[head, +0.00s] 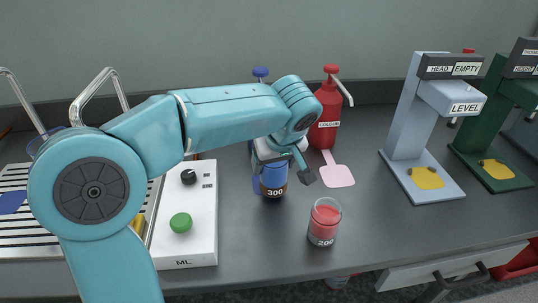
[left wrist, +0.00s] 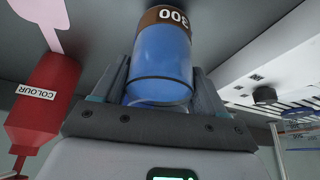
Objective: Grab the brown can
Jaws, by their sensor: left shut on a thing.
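No all-brown can shows. A blue container with a brown band marked 300 (head: 274,184) is at the middle of the counter in the head view. In the left wrist view this blue container (left wrist: 163,62) appears upside down, between the fingers, its brown band at the far end. My left gripper (head: 284,168) is shut on it, with one dark finger showing at its right in the head view. The left gripper's fingers show on both sides of it in the left wrist view (left wrist: 160,88). I cannot tell whether it rests on the counter. My right gripper is not in view.
A clear cup of red liquid marked 200 (head: 324,222) stands in front right. A red pump bottle (head: 328,115) and pink patch (head: 337,176) are behind. A white control box (head: 190,235) is left. Grey (head: 405,140) and green (head: 488,130) machines stand right.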

